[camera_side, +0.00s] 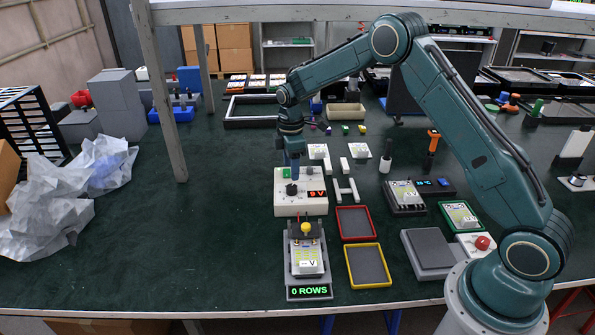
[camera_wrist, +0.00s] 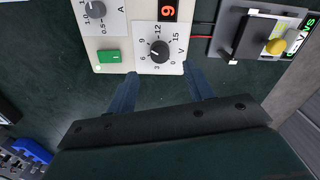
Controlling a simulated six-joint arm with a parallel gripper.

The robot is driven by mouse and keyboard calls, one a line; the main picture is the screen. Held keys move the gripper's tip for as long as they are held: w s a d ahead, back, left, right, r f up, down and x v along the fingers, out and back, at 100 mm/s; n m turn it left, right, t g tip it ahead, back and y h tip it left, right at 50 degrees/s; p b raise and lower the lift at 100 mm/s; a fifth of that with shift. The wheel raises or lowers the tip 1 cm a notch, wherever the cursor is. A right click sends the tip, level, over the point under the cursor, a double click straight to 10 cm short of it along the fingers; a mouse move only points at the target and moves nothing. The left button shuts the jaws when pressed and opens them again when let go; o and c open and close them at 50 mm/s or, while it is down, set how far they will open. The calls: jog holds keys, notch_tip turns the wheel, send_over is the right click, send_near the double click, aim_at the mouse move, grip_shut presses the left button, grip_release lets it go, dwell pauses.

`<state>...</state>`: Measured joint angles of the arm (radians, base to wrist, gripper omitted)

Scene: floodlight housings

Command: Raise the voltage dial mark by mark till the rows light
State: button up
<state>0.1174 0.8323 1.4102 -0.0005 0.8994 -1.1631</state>
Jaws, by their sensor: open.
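The power supply (camera_side: 300,204) is a cream box on the green table, with an orange display (camera_side: 316,194) reading 9 V. Its black voltage dial (camera_wrist: 160,51), marked 0 to 15 V, shows in the wrist view; I cannot tell its pointer's exact mark. My gripper (camera_wrist: 161,78) is open, its two blue fingers apart on either side below the dial, not closed on it. In the side view my gripper (camera_side: 292,172) hangs over the supply's back part. A floodlight housing (camera_side: 307,260) sits in a grey fixture in front, with a green sign (camera_side: 309,291) reading 0 ROWS.
A current dial (camera_wrist: 95,10) and green switch (camera_wrist: 109,57) sit beside the voltage dial. A red-rimmed tray (camera_side: 356,239) and a yellow-rimmed tray (camera_side: 386,281) lie right of the fixture. Crumpled plastic (camera_side: 55,215) lies far left. The table left of the supply is clear.

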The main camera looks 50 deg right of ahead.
aim_at(292, 186)
jog(key=shift+f, duration=3.25)
jog(key=c, duration=1)
jog(key=shift+m, duration=0.4)
jog(key=m, duration=1)
